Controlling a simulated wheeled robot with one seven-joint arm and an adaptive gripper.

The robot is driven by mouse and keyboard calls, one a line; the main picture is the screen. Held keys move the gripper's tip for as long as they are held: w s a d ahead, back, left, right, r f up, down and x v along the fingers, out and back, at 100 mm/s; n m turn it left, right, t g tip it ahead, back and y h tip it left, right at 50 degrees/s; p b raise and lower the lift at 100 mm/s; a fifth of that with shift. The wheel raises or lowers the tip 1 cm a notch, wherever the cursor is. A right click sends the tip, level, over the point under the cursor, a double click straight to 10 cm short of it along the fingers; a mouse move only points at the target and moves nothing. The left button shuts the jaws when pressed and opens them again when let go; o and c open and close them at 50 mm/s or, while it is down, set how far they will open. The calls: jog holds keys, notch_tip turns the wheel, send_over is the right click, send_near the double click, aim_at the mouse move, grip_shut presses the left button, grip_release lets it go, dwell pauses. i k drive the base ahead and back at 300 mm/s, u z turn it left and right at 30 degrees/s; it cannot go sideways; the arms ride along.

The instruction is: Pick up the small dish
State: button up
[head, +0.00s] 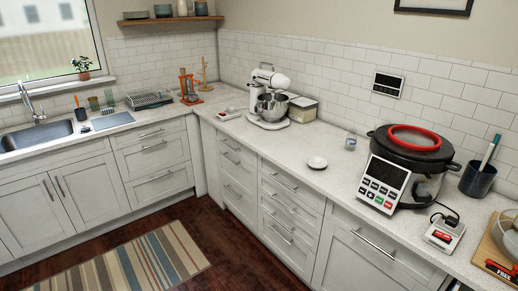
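A small white dish (317,163) sits on the light speckled countertop (290,157), near its front edge in the right half of the head view. It looks round and shallow, and nothing touches it. My gripper does not show in this view.
A white stand mixer (268,98) stands left of the dish, and a large cooker (408,165) with a red ring on its lid stands to the right. A small clear glass (351,141) is behind the dish. A striped rug (130,262) lies on the dark floor.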

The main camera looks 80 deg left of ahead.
aim_at(316, 163)
jog(key=u, duration=2.85)
jog(key=i, duration=0.85)
jog(key=z, duration=0.95)
